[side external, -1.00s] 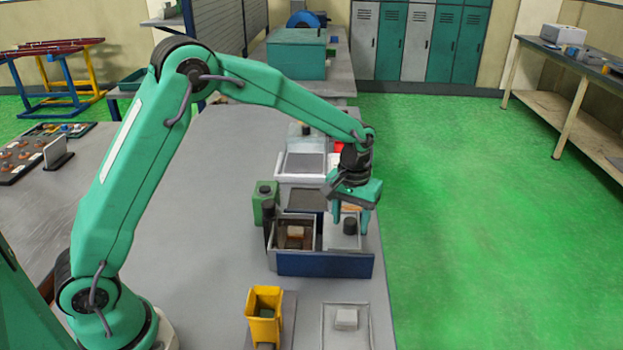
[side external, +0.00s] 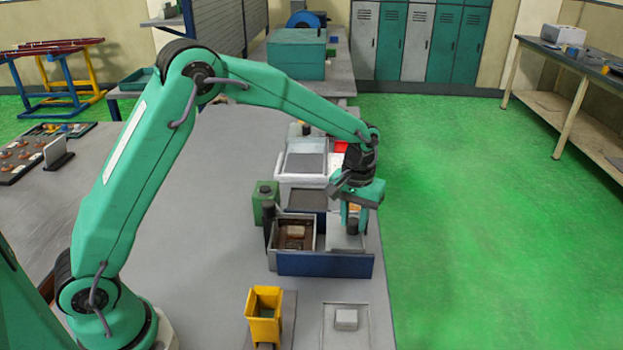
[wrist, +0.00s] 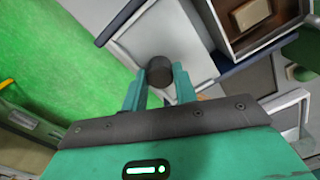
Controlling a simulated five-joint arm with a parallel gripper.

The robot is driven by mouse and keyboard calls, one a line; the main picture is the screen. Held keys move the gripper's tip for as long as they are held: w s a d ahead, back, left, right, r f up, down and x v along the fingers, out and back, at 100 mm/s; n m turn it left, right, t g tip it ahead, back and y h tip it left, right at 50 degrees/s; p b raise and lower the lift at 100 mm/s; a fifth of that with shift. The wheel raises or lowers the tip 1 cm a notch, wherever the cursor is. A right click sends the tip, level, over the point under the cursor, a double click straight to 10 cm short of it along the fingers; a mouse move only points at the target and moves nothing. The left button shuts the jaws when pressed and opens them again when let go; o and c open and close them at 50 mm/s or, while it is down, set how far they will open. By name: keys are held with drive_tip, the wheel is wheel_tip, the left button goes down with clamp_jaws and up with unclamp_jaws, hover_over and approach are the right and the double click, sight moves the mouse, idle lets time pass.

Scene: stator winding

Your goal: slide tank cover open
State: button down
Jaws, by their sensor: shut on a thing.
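The tank (side external: 325,264) is a blue box near the right edge of the table. Its left part is open and shows brown inside with a tan block (side external: 294,232). A light grey cover (side external: 345,242) lies over the right part, and it also shows in the wrist view (wrist: 148,36). A dark round knob (wrist: 159,70) stands on the cover. My gripper (side external: 352,221) points down over the cover, its fingers (wrist: 159,84) shut on the knob from both sides. In the side view the fingers partly hide the knob.
A green canister (side external: 265,203) stands just left of the tank. Behind it are a dark panel (side external: 306,201) and a white tray (side external: 303,163). A yellow bin (side external: 264,312) and a grey block on a plate (side external: 346,319) are in front. The table's right edge is close.

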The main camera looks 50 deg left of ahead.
sight(356, 221)
drive_tip(key=c, duration=1.1)
unclamp_jaws()
drive_tip(key=shift+w+d, duration=0.15)
drive_tip(key=shift+w, duration=0.05)
drive_tip(key=shift+r, duration=0.2)
drive_tip(key=shift+r, duration=3.8)
